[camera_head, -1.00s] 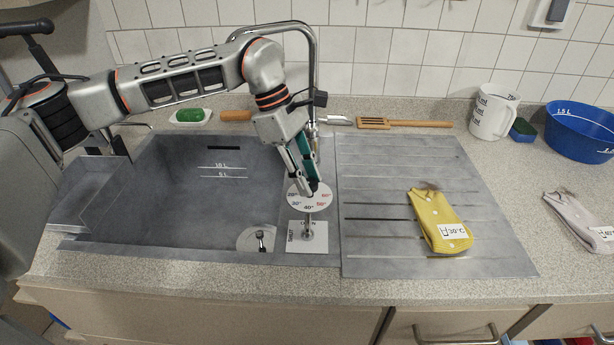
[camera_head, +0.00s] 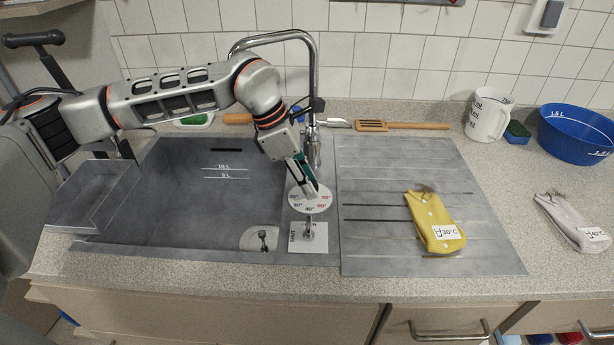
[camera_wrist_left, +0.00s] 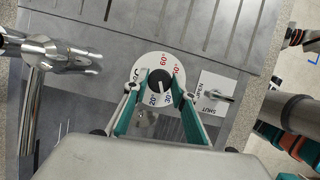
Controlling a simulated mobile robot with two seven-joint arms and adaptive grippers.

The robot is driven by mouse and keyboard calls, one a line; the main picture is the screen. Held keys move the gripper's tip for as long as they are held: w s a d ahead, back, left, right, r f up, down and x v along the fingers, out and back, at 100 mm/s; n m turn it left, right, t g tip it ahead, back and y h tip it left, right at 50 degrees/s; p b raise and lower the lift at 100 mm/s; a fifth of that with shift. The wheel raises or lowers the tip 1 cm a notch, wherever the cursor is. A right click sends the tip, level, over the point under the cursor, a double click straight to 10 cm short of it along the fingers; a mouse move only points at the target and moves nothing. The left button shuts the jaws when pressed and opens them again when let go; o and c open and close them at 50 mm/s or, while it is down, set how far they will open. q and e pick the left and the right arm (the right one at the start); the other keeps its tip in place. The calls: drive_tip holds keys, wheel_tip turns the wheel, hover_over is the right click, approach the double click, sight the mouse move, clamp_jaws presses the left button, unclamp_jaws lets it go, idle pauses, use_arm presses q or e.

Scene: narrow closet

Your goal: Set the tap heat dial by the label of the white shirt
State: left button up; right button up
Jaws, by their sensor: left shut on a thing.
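The white shirt (camera_head: 572,222) lies folded on the counter at the far right in the head view. Its label (camera_head: 595,234) seems to read 40 °C, but the print is small. The heat dial (camera_head: 310,199) is a white disc beside the sink, with blue 20° and 30° and red 50° and 60° marks. My left gripper (camera_head: 311,194) is shut on its black knob, which shows between the fingers in the left wrist view (camera_wrist_left: 159,82). The fingers hide part of the scale there. I cannot tell surely which number the knob's white mark points at.
A shut-off plate with lever (camera_head: 308,238) sits in front of the dial. The tap (camera_head: 313,140) stands close behind the gripper. A yellow cloth (camera_head: 434,222) labelled 30 °C lies on the drainboard (camera_head: 380,245). The white jug (camera_head: 488,115) and blue basin (camera_head: 577,135) stand back right.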

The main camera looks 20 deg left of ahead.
use_arm(q)
drive_tip(key=n+t, duration=0.1)
drive_tip(key=n, duration=0.2)
drive_tip(key=n+t+y, duration=0.1)
drive_tip(key=n, duration=0.2)
drive_tip(key=shift+s+d+y, duration=0.15)
drive_tip(key=shift+y, duration=0.15)
drive_tip(key=n+y, duration=0.1)
drive_tip(key=n, duration=0.2)
drive_tip(key=n+y+b, duration=0.1)
drive_tip(key=n, duration=0.2)
drive_tip(key=shift+d+t, duration=0.1)
drive_tip(key=shift+t, duration=0.3)
drive_tip(key=shift+n, duration=0.4)
drive_tip(key=o, duration=1.1)
drive_tip(key=shift+c, duration=0.2)
